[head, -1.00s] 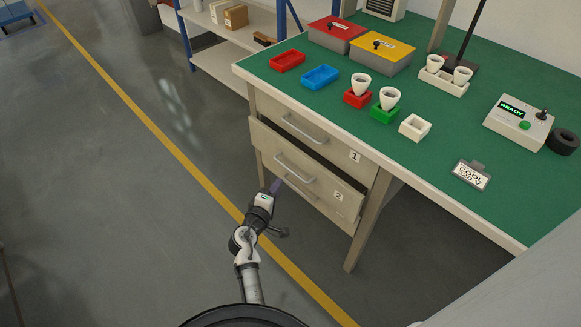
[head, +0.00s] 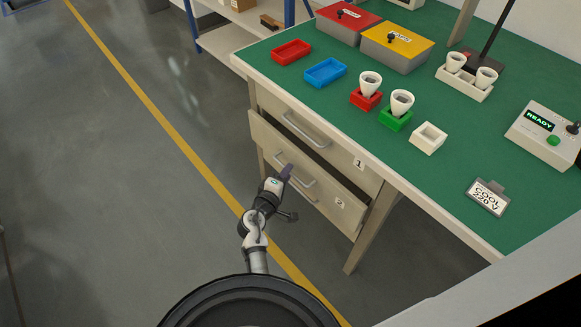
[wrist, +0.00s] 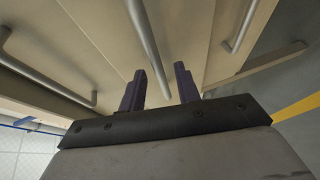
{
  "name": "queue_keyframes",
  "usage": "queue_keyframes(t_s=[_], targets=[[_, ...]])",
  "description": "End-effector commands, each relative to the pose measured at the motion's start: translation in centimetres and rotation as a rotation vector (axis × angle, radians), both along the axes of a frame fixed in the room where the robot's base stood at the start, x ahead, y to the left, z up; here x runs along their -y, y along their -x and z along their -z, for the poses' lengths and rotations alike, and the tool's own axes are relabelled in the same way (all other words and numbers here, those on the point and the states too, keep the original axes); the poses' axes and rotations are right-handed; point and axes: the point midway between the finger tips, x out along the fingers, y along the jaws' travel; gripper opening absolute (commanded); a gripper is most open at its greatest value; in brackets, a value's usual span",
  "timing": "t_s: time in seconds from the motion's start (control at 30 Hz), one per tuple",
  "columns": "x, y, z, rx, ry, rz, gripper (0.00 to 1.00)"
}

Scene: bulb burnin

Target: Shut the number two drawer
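The number two drawer (head: 272,143) is under the green-topped bench and stands pulled out, with a dark gap above its front. Its label "2" (head: 340,202) is at the right of the front. Drawer one (head: 335,146), labelled "1", sits above it and looks closed. My gripper (head: 287,171) is in front of the number two drawer's front, near its handle. In the wrist view, my gripper (wrist: 159,70) has its two dark purple fingers apart. A grey handle bar (wrist: 147,45) shows between and beyond them. I cannot tell whether the fingers touch it.
The bench (head: 250,62) carries red and blue trays, lidded boxes, bulbs in holders and a tester reading "READY" (head: 541,119). A bench leg (head: 371,230) stands right of the drawers. The floor (head: 110,200) to the left is clear.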

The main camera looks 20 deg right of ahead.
Motion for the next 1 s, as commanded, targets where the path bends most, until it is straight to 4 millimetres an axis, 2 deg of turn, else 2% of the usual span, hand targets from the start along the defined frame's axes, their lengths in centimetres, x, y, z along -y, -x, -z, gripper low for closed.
queue_keyframes(t_s=[0.4, 0.43, 0.67, 1.0], targets=[[-0.11, 0.13, 0.17, 0.000, -0.001, -0.001, 0.33], [-0.11, 0.13, 0.17, 0.000, -0.001, -0.001, 0.31], [-0.11, 0.13, 0.17, 0.000, -0.001, -0.001, 0.01], [0.10, 0.02, 0.17, 0.000, 0.000, -0.001, 0.00]])
